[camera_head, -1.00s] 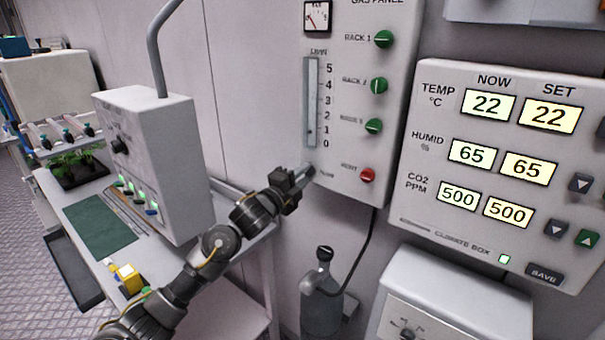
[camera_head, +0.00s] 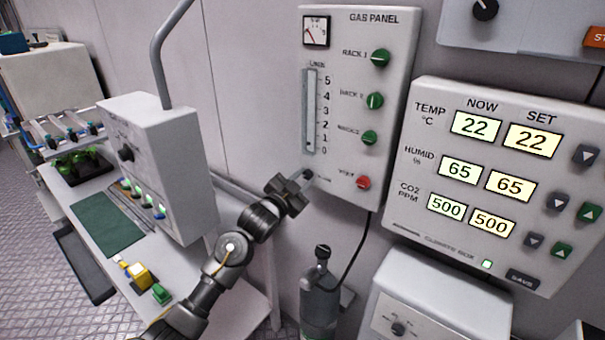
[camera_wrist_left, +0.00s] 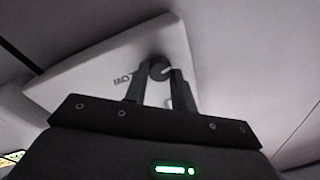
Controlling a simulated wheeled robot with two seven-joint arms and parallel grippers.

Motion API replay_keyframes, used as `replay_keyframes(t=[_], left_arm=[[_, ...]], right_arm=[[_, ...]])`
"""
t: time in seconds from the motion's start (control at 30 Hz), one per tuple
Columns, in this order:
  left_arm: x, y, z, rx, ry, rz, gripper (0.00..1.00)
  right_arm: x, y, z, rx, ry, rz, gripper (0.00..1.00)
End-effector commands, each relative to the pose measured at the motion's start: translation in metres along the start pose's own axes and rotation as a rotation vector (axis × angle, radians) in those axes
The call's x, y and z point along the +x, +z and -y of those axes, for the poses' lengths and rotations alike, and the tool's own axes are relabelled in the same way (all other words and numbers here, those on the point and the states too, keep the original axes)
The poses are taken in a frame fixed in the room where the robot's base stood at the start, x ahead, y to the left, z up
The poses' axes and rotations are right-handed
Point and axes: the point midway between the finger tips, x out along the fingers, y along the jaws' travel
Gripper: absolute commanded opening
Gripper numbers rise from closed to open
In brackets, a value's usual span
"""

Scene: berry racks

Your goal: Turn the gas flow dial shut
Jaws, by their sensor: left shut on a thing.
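The gas panel (camera_head: 346,20) is a pale upright box on the wall. It carries a gauge, a flow tube (camera_head: 310,110) and several knobs. The flow dial is a small dark round knob at its lower left corner. In the head view my left gripper (camera_head: 304,178) covers most of it. In the left wrist view the dial (camera_wrist_left: 159,69) sits between the two fingers, beside upside-down lettering, with a pale pointer line on its face. My left gripper (camera_wrist_left: 160,80) is shut on it. My right gripper is not in view.
A red knob (camera_head: 363,182) sits just right of the dial, with green knobs (camera_head: 375,101) above. A grey gas bottle (camera_head: 319,300) stands below. The climate box (camera_head: 450,245) is at right. A white bench unit (camera_head: 165,150) stands left of my arm.

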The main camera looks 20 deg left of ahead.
Motion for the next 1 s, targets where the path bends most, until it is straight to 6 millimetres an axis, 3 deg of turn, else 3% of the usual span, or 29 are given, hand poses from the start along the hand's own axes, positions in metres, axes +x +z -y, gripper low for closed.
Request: replay_keyframes(t=[0.1,0.5,1.0], left_arm=[[0.0,-0.004,0.002,-0.11,0.001,0.013,0.03],[0.0,-0.003,0.002,-0.427,0.002,0.045,0.03],[0.0,-0.001,0.001,-0.586,0.003,0.059,0.03]], right_arm=[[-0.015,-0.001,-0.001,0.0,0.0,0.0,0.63],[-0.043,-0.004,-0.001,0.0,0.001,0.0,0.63],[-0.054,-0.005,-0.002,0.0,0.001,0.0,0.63]])
